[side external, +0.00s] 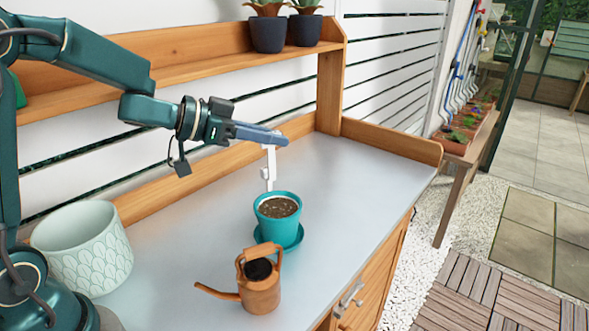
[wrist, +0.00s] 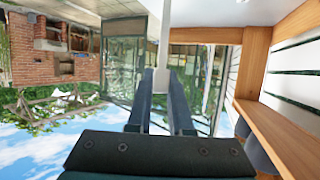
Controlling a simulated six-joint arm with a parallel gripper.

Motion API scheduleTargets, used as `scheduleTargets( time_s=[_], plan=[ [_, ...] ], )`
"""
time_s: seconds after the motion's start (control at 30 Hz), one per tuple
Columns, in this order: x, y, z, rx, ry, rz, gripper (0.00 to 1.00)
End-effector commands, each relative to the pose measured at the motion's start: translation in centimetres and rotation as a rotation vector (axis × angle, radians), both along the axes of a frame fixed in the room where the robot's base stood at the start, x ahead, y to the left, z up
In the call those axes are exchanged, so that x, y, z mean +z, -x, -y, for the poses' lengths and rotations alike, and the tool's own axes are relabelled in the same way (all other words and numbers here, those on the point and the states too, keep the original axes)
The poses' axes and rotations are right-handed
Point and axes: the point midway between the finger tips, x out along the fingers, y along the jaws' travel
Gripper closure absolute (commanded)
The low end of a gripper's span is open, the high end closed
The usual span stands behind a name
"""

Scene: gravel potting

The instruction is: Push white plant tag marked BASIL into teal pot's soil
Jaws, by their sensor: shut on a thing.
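My gripper (side external: 278,139) is shut on the white plant tag (side external: 269,168), holding it near its top. The tag hangs down roughly upright, and no lettering on it can be read. The teal pot (side external: 276,222), full of brown soil (side external: 278,207), stands on a teal saucer (side external: 297,240) below my gripper. The tag's lower end shows at the pot's far rim; I cannot tell whether it is above or behind the pot. In the wrist view, the tag (wrist: 162,75) shows pale between my gripper's fingers (wrist: 161,80).
A copper watering can (side external: 260,290) stands in front of the pot, its spout to the left. A large pale green patterned planter (side external: 85,250) is at the left. A wooden shelf (side external: 230,60) with dark potted plants (side external: 268,33) runs behind. The bench top (side external: 360,180) is clear at right.

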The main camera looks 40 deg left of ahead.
Motion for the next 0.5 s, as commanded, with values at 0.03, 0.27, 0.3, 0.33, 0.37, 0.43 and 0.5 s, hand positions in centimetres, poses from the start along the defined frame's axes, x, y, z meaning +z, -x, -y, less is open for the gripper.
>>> scheduleTargets(
  time_s=[0.03, 0.27, 0.3, 0.33, 0.37, 0.43, 0.5],
  plan=[
    [-0.4, 0.0, 0.0, 0.002, 0.001, -0.003, 1.0],
    [-1.9, 0.0, -0.1, 0.003, 0.002, -0.003, 1.0],
    [-2.2, 0.0, 0.0, 0.002, 0.002, -0.003, 1.0],
    [-2.4, 0.0, 0.0, 0.002, 0.001, -0.003, 1.0],
    [-2.6, 0.0, 0.0, 0.002, 0.002, -0.003, 1.0],
    [-3.0, 0.0, 0.0, 0.002, 0.002, -0.003, 1.0],
    [-3.3, 0.0, 0.0, 0.002, 0.002, -0.002, 1.0]
  ],
)
